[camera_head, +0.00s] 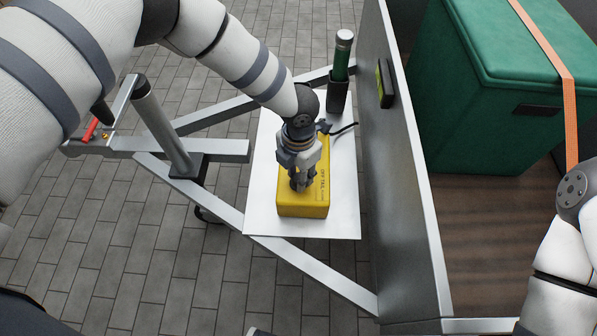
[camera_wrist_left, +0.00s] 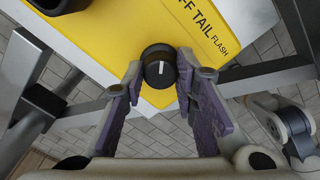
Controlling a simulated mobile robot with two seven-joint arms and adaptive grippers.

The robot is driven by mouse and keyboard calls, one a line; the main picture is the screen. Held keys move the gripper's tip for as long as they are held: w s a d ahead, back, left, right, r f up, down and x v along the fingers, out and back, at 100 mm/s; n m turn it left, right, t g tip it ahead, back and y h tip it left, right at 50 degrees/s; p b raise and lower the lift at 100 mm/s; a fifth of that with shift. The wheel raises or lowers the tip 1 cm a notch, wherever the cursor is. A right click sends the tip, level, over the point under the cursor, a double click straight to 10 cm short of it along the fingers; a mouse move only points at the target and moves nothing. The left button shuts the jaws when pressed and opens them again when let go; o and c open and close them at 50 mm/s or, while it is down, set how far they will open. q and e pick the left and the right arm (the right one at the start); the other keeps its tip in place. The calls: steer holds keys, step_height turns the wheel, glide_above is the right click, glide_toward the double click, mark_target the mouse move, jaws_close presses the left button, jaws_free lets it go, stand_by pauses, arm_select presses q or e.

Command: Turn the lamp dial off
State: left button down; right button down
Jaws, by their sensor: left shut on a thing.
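The yellow lamp box (camera_head: 315,205) lies on a white shelf in the head view, and its yellow face with printed words ending in "TAIL FLASH" fills the top of the left wrist view (camera_wrist_left: 150,25). The black round dial (camera_wrist_left: 158,66) sits near the edge of this face. Its white mark points roughly up in the left wrist view. My left gripper (camera_head: 301,184) reaches down over the box, its fingers shut on the dial from both sides (camera_wrist_left: 158,75). The gripper hides the dial in the head view. My right gripper is out of view.
The white shelf (camera_head: 262,215) has some bare room around the box. A green cylinder (camera_head: 342,58) stands in a dark holder behind it. A grey panel (camera_head: 395,190) rises right of the shelf. A green case (camera_head: 490,100) with an orange strap stands beyond it.

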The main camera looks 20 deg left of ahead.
arm_select(q)
steer(key=c, duration=1.3)
jaws_free()
step_height(320, 180, up, 12)
steer(key=shift+r, duration=0.1)
